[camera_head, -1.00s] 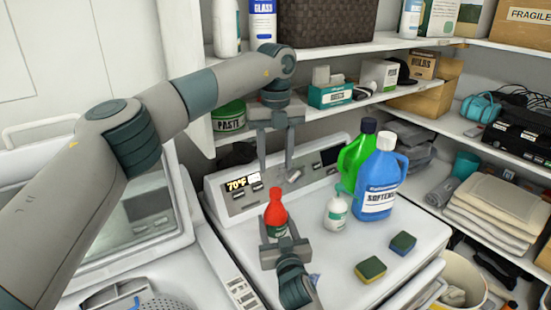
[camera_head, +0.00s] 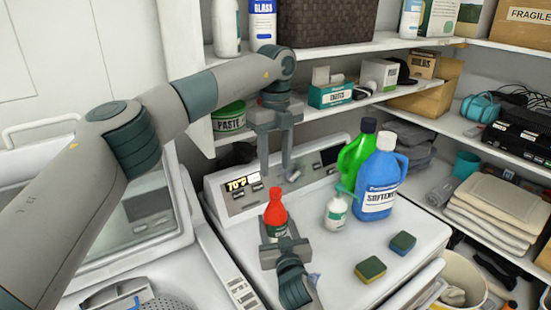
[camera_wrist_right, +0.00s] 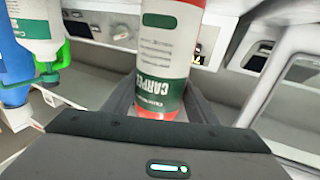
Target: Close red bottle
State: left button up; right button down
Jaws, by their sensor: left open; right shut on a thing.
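Whether a cap is on the bottle is too small to tell.
A small white bottle (camera_head: 336,213), a blue softener jug (camera_head: 381,185) and a green jug (camera_head: 352,165) stand right of the red bottle. Two sponges (camera_head: 370,269) (camera_head: 403,242) lie in front. The control panel (camera_head: 235,197) is close behind, and a shelf (camera_head: 350,103) is above.

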aim_at(275, 190)
pick_arm(q)
jog(key=shift+f, duration=3.7)
grip_shut()
